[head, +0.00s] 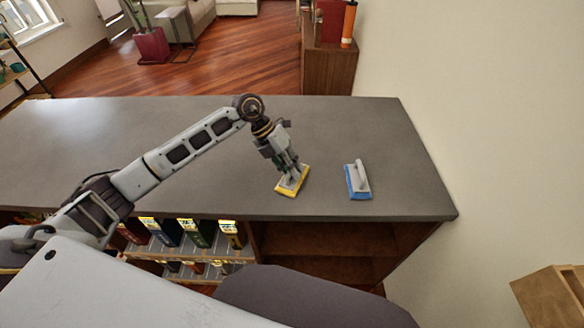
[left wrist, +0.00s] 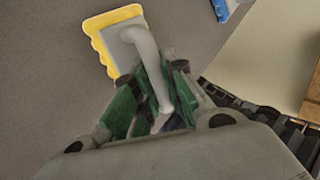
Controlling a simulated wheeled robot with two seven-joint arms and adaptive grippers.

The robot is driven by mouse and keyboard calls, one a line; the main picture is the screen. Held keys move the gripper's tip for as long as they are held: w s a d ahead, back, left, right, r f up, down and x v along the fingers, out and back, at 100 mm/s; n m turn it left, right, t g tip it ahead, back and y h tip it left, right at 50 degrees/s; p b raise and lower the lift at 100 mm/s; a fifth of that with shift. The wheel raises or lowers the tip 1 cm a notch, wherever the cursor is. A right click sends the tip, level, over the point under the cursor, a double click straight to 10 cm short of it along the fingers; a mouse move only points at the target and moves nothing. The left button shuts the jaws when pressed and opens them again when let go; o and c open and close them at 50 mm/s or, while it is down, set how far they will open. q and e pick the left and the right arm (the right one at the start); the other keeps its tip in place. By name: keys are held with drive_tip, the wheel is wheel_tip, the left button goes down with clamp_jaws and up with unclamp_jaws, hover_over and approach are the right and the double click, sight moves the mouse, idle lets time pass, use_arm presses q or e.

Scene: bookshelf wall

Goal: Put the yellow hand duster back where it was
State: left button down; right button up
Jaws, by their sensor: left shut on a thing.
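The yellow hand duster (head: 290,188) has a yellow-edged base and a light grey handle. It is at the front part of the grey counter top (head: 180,125); I cannot tell whether its base touches the surface. My left gripper (head: 290,168) comes down from above and is shut on the duster's handle. In the left wrist view the handle of the yellow duster (left wrist: 100,35) runs between the green-padded fingers of the left gripper (left wrist: 155,95). My right gripper is not in view.
A blue hand duster (head: 358,182) with a pale handle lies to the right on the counter; its corner shows in the left wrist view (left wrist: 222,8). Shelves with several boxes (head: 195,235) are under the counter's front edge. A wall stands on the right. The counter's back left is clear.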

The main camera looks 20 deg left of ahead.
use_arm(q)
drive_tip(key=shift+f, duration=0.15)
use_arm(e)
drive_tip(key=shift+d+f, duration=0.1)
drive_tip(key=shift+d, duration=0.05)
use_arm(q)
drive_tip(key=c, duration=1.5)
unclamp_jaws()
drive_tip(key=b+v, duration=0.2)
drive_tip(key=v, duration=1)
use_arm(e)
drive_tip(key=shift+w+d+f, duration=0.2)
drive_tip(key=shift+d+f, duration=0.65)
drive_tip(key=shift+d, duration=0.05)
